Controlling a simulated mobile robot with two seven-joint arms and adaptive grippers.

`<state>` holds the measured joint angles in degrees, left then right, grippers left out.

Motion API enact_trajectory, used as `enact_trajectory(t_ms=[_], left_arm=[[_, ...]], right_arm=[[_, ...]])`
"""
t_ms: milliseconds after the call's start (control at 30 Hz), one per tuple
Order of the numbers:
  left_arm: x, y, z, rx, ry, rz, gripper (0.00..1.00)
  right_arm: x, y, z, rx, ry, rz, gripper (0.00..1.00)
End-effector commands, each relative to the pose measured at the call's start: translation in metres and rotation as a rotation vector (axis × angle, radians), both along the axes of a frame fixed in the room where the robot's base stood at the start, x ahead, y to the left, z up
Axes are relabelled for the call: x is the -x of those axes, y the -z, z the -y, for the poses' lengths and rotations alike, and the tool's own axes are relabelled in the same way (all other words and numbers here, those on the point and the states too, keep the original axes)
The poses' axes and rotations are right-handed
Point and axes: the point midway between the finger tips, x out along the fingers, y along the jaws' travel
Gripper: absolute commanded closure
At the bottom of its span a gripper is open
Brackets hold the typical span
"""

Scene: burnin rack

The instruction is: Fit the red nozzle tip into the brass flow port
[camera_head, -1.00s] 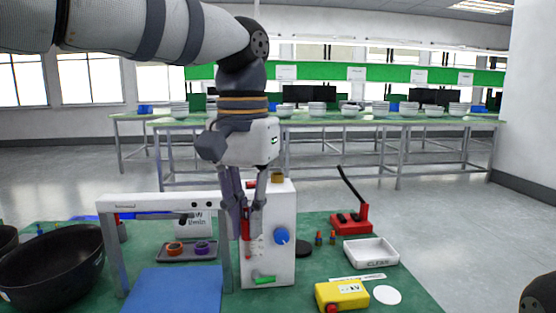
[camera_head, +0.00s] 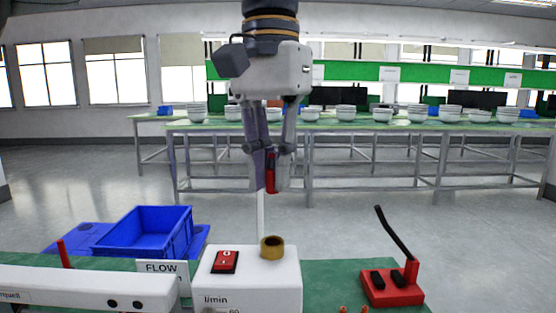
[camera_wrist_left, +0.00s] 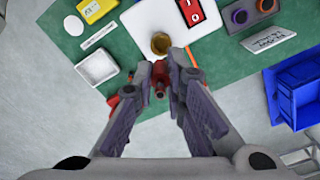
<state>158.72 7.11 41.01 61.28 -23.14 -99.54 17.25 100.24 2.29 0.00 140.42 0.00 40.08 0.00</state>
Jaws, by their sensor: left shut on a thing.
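My left gripper (camera_head: 271,187) is shut on the red nozzle tip (camera_head: 270,172) and holds it in the air. The nozzle is partly hidden by the fingers; it also shows between them in the left wrist view (camera_wrist_left: 161,86). The brass flow port (camera_head: 272,248) is a ring standing on top of the white flow box (camera_head: 250,290). In the head view the nozzle is above the port, with a clear gap. In the left wrist view the port (camera_wrist_left: 160,43) lies just beyond the fingertips. My right gripper is not in view.
A red rocker switch (camera_head: 225,261) sits left of the port. A white bar (camera_head: 80,285), a FLOW sign (camera_head: 162,268) and a blue bin (camera_head: 150,232) are further left. A red stand with a black arm (camera_head: 392,286) is at right. A white tray (camera_wrist_left: 97,67) shows in the wrist view.

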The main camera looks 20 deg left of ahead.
Motion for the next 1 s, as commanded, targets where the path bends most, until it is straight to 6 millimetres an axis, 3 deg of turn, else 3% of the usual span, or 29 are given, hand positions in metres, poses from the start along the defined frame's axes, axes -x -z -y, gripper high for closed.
enact_trajectory(t_ms=[167, 700, 1000], left_arm=[[0.001, 0.0, 0.0, -0.005, 0.023, -0.001, 1.0], [0.0, 0.054, -0.001, -0.003, 0.02, -0.001, 1.0], [0.0, 0.058, 0.0, -0.002, 0.021, 0.0, 1.0]], right_arm=[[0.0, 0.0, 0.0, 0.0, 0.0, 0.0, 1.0], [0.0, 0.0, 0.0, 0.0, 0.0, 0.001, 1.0], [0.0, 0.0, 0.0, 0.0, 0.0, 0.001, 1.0]])
